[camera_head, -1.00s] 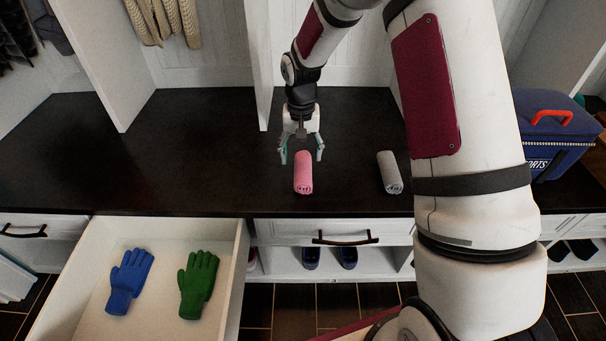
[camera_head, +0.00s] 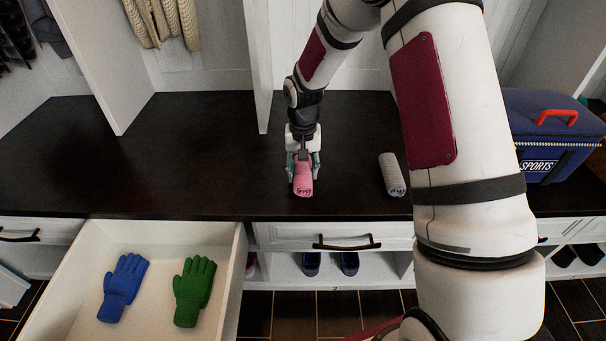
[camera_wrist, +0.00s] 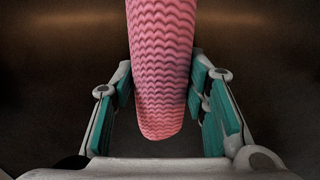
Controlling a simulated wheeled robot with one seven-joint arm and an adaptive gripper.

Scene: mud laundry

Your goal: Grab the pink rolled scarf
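The pink rolled scarf (camera_head: 303,184) lies on the dark bench top, its rolled end facing the front edge. My gripper (camera_head: 303,170) is down over it, with one finger on each side. In the wrist view, the ribbed pink scarf (camera_wrist: 162,70) runs between the teal finger pads of my gripper (camera_wrist: 161,85). The pad tips are up against both sides of the scarf, and the fingers look shut on it. The scarf still appears to rest on the bench. Its rear part is hidden under the gripper.
A grey rolled item (camera_head: 391,174) lies to the right on the bench top (camera_head: 180,160). An open drawer (camera_head: 232,285) at front left holds a blue glove (camera_head: 123,288) and a green glove (camera_head: 193,291). A blue sports bag (camera_head: 545,125) stands at far right. An upright divider (camera_head: 259,65) is behind my gripper.

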